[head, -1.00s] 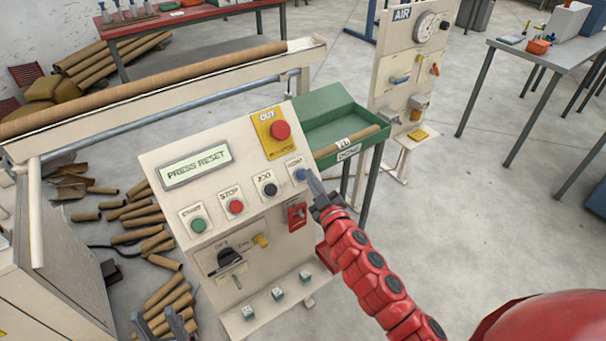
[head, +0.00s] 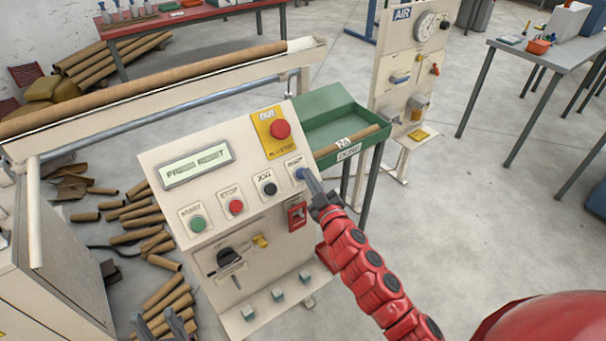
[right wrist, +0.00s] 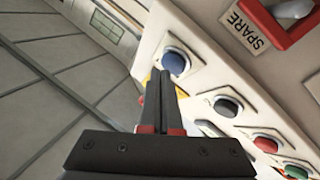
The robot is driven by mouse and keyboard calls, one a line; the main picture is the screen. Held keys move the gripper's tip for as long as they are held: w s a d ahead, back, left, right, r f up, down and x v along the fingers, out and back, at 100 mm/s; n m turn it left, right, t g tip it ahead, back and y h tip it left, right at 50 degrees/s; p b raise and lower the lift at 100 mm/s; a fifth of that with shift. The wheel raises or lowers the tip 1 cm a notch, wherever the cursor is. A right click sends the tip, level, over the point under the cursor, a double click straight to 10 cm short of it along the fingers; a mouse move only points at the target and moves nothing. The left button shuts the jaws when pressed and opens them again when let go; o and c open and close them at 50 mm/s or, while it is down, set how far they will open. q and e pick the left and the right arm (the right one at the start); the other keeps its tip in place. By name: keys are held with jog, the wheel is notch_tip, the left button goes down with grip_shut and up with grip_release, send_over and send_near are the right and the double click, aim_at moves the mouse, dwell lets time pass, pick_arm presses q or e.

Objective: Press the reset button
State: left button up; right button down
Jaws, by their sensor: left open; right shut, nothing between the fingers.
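The blue button (head: 299,175) is at the right end of the button row on the sloped control panel (head: 208,259); its label is too blurred to read surely. The panel display (head: 195,165) reads "PRESS RESET". My right gripper (head: 307,177) is shut and empty, with its fingertips at the blue button. In the right wrist view the blue button (right wrist: 175,62) shows just beyond the fingertips (right wrist: 160,72); I cannot tell whether they touch it. My left gripper (head: 179,325) is open and empty at the bottom left, partly out of view.
Beside the blue button are a black jog button (head: 269,189), a red stop button (head: 236,207) and a green start button (head: 197,224). A red emergency stop (head: 280,129) sits above. A red spare switch (head: 297,214) lies below. A green tray (head: 330,125) stands behind.

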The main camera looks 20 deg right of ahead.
jog(key=shift+w+a+f+b, duration=0.1)
jog(key=shift+w+f+b, duration=0.2)
dwell(0.6)
jog(key=shift+r, duration=0.1)
jog(key=shift+s+d+r+p, duration=0.2)
jog(key=shift+s+r+p, duration=0.3)
jog(key=shift+s+p, duration=0.1)
dwell(0.3)
jog(key=s+r+p, duration=0.1)
jog(key=s+d+r+p, duration=0.1)
jog(key=s+r+p, duration=0.1)
jog(key=shift+s+d+r+p, duration=0.1)
jog(key=shift+s+d+p, duration=0.05)
jog(key=shift+s+p, duration=0.15)
dwell(0.8)
